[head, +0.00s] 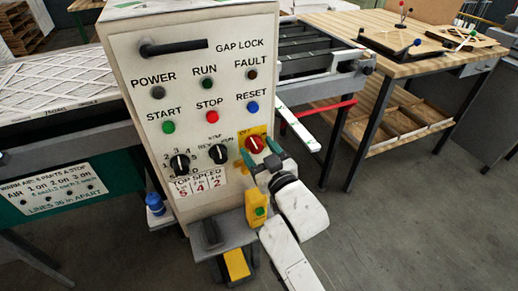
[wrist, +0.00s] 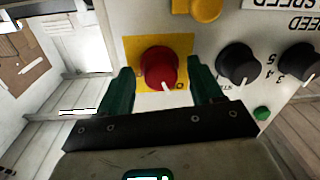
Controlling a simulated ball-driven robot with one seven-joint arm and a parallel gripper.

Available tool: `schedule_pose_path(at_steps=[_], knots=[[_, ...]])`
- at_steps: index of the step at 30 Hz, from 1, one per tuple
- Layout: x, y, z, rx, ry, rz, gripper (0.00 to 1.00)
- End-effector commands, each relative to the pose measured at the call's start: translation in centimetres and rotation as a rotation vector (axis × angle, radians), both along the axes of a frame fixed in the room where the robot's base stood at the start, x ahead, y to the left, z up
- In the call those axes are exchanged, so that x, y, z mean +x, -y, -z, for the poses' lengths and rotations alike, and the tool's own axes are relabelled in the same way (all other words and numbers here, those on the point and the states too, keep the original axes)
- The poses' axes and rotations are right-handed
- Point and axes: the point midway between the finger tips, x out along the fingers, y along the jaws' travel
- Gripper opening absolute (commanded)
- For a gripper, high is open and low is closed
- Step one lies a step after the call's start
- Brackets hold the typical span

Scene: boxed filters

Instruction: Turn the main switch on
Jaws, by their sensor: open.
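The main switch is a red rotary knob (head: 255,144) on a yellow plate (head: 243,156), low on the right of the control panel's face. In the wrist view the red knob (wrist: 158,68) shows a white pointer mark aimed down and slightly right. Lettering on the plate is partly hidden and hard to read. My gripper (head: 264,160) is open in front of the knob. In the wrist view its green fingers (wrist: 160,86) stand on either side of the knob, with small gaps visible; contact is not clear.
Two black selector knobs (head: 218,153) (head: 180,164) sit left of the switch. Above are start, stop and reset buttons (head: 211,117). A yellow box with a green button (head: 256,208) is below, close to my arm. A wooden workbench (head: 400,60) stands right; the floor between is clear.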

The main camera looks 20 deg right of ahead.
Motion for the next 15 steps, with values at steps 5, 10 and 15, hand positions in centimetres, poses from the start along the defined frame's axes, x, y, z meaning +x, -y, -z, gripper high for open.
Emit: schedule_pose_path(at_steps=[5, 10, 15], knots=[[0.39, -0.03, 0.03, 0.000, -0.001, 0.000, 0.65], [0.37, -0.03, 0.03, 0.000, 0.000, 0.000, 0.65], [0.36, -0.03, 0.02, -0.001, 0.000, 0.000, 0.49]])
